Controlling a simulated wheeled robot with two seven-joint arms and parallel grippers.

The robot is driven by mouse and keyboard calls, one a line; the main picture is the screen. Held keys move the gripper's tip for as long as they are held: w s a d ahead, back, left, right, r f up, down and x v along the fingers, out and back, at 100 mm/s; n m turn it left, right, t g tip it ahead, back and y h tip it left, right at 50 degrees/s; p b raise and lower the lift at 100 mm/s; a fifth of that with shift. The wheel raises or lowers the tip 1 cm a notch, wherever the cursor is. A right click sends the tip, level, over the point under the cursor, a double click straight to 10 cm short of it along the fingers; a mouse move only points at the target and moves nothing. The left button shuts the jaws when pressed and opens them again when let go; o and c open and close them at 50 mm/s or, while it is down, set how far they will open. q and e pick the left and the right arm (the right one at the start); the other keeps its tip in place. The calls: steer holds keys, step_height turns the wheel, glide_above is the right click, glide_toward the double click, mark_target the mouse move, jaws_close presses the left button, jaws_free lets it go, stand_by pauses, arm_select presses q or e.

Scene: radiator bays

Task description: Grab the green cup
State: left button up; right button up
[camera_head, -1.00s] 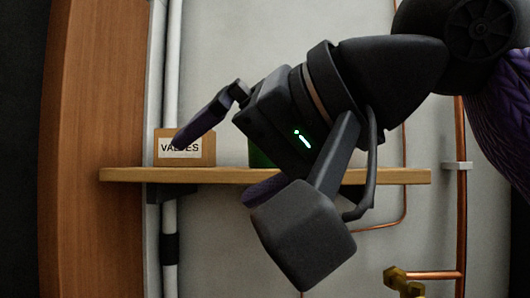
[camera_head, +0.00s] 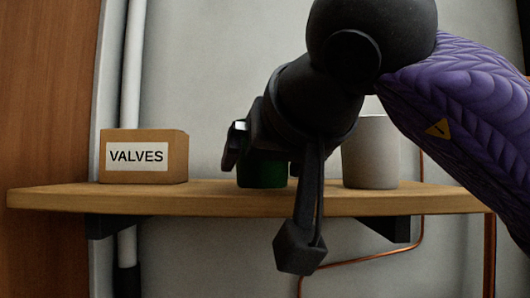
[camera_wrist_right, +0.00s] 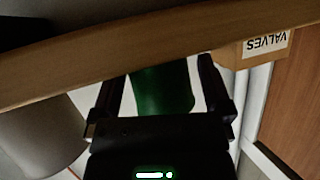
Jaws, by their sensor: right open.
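The green cup (camera_head: 264,174) stands on the wooden shelf (camera_head: 60,200) in the head view, with its upper part hidden behind my right gripper (camera_head: 258,152). In the right wrist view, which is turned over, the green cup (camera_wrist_right: 162,92) shows between the two spread fingers of my right gripper (camera_wrist_right: 162,75). Pale gaps show between the cup and the fingers. The jaws are open and hold nothing. My left gripper is not in view.
A light grey cup (camera_head: 371,155) stands on the shelf to the right of the green one, close to my arm. A cardboard box marked VALVES (camera_head: 145,158) stands at the left. A copper pipe (camera_head: 421,225) runs below the shelf.

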steer(key=shift+s, duration=0.2)
steer(key=shift+w, duration=0.15)
steer(key=c, duration=1)
steer(key=shift+r, duration=0.1)
